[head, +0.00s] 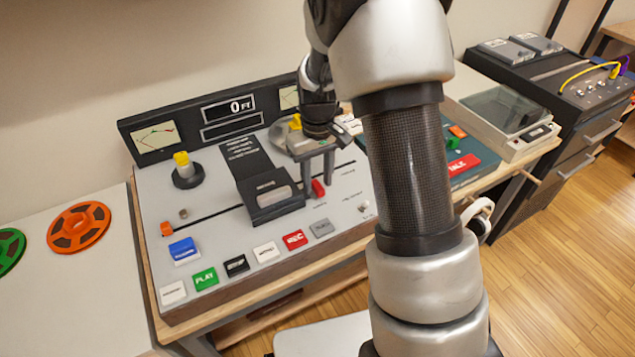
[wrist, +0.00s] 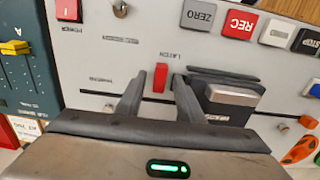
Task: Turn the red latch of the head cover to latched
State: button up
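The red latch (head: 318,188) is a small red block on the pale deck of the tape machine, just right of the black head cover (head: 268,205). In the wrist view the latch (wrist: 160,77) stands upright in the picture below the "LATCH" label, with the head cover (wrist: 232,97) to its right. My gripper (head: 319,187) points down at the deck. In the wrist view my gripper (wrist: 158,84) is open, one finger on each side of the latch, with small gaps showing. The latch's lower end is partly hidden near the fingers.
Push buttons, including a red REC button (head: 295,240) and green PLAY button (head: 205,278), line the deck's front. A reel post (head: 187,172) stands at the left. An orange reel (head: 79,228) lies on the left table. A scale-like device (head: 508,118) stands right.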

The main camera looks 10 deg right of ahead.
jog(key=shift+f, duration=0.4)
grip_shut()
